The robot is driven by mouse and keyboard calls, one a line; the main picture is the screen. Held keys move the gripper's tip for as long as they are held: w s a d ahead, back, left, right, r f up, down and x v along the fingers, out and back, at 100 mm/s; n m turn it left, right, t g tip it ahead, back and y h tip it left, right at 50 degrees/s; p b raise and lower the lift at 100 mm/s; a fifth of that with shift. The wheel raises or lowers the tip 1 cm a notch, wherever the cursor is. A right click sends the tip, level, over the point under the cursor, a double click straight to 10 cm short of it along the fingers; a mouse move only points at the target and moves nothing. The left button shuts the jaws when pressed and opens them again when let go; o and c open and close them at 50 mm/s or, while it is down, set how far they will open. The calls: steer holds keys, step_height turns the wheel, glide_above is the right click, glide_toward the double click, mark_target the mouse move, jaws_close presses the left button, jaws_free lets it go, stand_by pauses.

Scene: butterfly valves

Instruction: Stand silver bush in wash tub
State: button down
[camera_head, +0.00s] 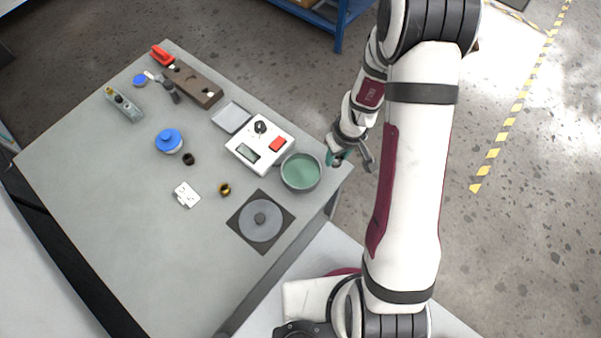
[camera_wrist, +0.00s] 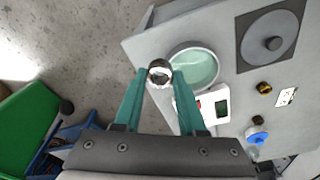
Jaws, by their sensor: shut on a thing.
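The silver bush (camera_wrist: 159,79) is a short, shiny ring held between the teal fingertips of my gripper (camera_wrist: 159,74) in the wrist view. Its open end faces the wrist camera. The wash tub (camera_head: 301,173) is a round grey bowl with green liquid, near the table's right corner in the head view. It also shows in the wrist view (camera_wrist: 203,66), just right of the bush, with its rim close behind it in the picture. In the head view my gripper (camera_head: 340,157) is beside the tub on its right, near the table edge; the bush is not clear there.
A white box with a red button and display (camera_head: 260,143) stands next to the tub. A round disc on a dark mat (camera_head: 261,219), a brass bush (camera_head: 224,189), a dark bush (camera_head: 188,159) and a blue-lidded jar (camera_head: 169,141) are on the grey table (camera_head: 130,220).

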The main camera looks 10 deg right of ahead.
steer(key=s+d, duration=0.1)
steer(key=d, duration=0.1)
glide_above(301, 174)
steer(key=shift+m, duration=0.4)
steer(key=f, duration=0.6)
steer(key=shift+s+d+f, duration=0.25)
steer(key=shift+s+f, duration=0.05)
steer(key=shift+s, duration=0.1)
steer(key=shift+w+a+f, duration=0.1)
steer(key=shift+f, duration=1)
steer(key=shift+w+a+f, duration=0.1)
steer(key=shift+f, duration=0.95)
steer(key=shift+f, duration=0.1)
steer(key=shift+c, duration=2.4)
jaws_free()
